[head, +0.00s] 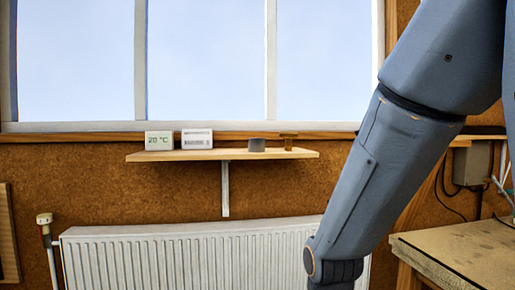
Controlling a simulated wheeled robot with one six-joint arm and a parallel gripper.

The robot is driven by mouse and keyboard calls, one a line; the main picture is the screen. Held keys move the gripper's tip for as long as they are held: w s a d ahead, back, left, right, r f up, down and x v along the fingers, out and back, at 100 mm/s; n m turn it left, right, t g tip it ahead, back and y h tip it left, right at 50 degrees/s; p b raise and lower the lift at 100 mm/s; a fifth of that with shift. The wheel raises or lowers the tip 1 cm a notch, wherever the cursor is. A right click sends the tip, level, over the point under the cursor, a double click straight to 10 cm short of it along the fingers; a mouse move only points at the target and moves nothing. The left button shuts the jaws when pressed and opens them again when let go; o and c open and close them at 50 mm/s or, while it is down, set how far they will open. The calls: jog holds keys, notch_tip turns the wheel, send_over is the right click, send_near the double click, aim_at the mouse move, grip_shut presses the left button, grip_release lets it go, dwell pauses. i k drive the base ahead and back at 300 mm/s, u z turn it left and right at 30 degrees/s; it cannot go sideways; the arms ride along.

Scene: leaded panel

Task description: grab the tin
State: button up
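A small, short grey cylinder (257,145), which looks like the tin, stands on the narrow wooden shelf (225,155) under the window. Nothing touches it, and a gap separates it from the things on either side. My arm comes down across the right of the head view, and its lowest visible part is in front of the radiator's right end. My gripper is outside the picture, so its state does not show.
On the shelf are a white display (159,140) reading 20 °C, a white labelled box (197,139) and a small brown object (289,141) right of the cylinder. A white radiator (185,260) is below. A worn bench (465,250) is at the right.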

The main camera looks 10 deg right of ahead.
aim_at(255, 145)
jog(key=u, duration=1.35)
jog(key=i, duration=1.5)
jog(key=z, duration=2.15)
